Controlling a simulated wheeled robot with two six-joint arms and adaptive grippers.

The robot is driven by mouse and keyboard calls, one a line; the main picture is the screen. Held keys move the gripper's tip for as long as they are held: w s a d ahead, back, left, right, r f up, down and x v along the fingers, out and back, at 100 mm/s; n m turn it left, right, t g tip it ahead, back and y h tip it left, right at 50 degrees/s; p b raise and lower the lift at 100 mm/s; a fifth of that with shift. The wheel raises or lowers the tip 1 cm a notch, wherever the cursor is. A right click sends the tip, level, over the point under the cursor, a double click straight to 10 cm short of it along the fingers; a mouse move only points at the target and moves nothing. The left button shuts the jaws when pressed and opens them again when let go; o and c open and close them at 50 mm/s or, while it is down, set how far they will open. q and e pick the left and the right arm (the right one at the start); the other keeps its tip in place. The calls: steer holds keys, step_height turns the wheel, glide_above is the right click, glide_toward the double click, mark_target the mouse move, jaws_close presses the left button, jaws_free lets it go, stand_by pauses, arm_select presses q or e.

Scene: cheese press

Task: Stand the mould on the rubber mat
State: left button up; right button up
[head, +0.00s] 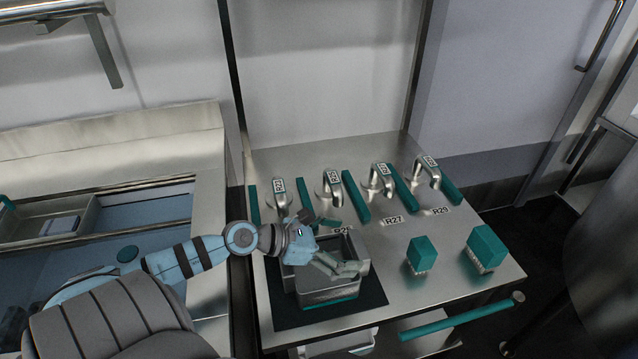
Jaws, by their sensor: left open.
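The mould (331,295) is a square, open-topped metal box with a teal band along its bottom. It stands upright on the dark rubber mat (287,318) at the front left of the steel table. The mat shows on its left, front and right sides. My left gripper (344,247) comes in from the left, over the mould. Its fingers are spread apart, one above the far rim and one over the mould's opening. It hides part of the mould's left and far rim. I cannot tell whether a finger touches it. My right gripper is not in view.
Several metal taps (332,187) with teal dividers between them line the back of the table (375,268). Labels such as R27 (394,220) lie before them. Two teal-topped brushes (421,253) (484,248) stand at the right. A teal rail (462,318) runs along the front. A sink (150,215) is at left.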

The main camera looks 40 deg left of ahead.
arm_select(q)
steer(key=p+v, duration=0.8)
steer(key=v, duration=0.1)
steer(key=shift+p, duration=0.3)
